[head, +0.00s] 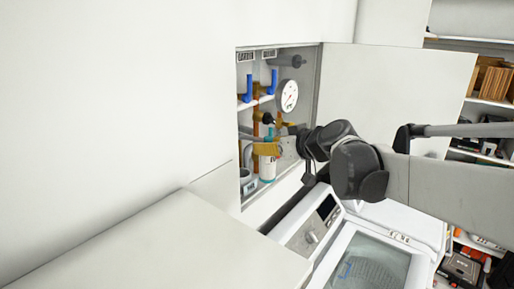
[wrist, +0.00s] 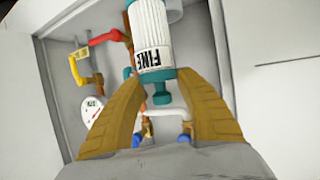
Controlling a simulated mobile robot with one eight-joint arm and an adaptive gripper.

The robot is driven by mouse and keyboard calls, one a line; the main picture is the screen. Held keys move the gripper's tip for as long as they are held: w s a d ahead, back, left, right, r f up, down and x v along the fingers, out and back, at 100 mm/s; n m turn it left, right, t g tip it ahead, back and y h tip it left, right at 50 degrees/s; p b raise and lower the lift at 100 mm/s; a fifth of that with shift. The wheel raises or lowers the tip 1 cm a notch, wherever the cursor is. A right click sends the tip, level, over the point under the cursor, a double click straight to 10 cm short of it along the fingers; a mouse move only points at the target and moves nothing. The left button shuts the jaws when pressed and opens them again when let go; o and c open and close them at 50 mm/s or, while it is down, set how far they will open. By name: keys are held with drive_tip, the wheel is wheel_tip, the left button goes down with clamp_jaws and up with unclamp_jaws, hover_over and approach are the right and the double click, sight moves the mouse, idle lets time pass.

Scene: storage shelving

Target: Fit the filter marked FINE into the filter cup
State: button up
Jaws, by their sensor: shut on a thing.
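The filter marked FINE is a white ribbed cylinder (wrist: 152,38) with teal ends, and its black lettering faces the wrist camera. My gripper (wrist: 157,78) is shut on the filter's teal end, with one tan finger on each side. In the head view the filter (head: 267,169) hangs upright below my gripper (head: 266,149), inside the open wall cabinet. A pale, cup-like thing (head: 249,186) sits low at the cabinet's left, apart from the filter. It may be the filter cup; it is too small to tell. The filter's lower end is not clear.
The cabinet holds a round gauge (head: 289,95), blue-handled valves (head: 247,88) and copper pipes. In the wrist view a red handle (wrist: 104,38) and a yellow handle (wrist: 76,68) show. The cabinet door (head: 400,90) stands open at the right. A white machine (head: 370,265) stands below.

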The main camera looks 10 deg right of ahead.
drive_tip(key=shift+w+a+b, duration=0.6)
drive_tip(key=shift+w+a, duration=3.05)
drive_tip(key=shift+a, duration=0.05)
wheel_tip(320, 180, down, 7)
drive_tip(key=b, duration=0.5)
drive_tip(key=shift+r, duration=0.15)
drive_tip(key=o, duration=1.4)
drive_tip(key=shift+o, duration=0.2)
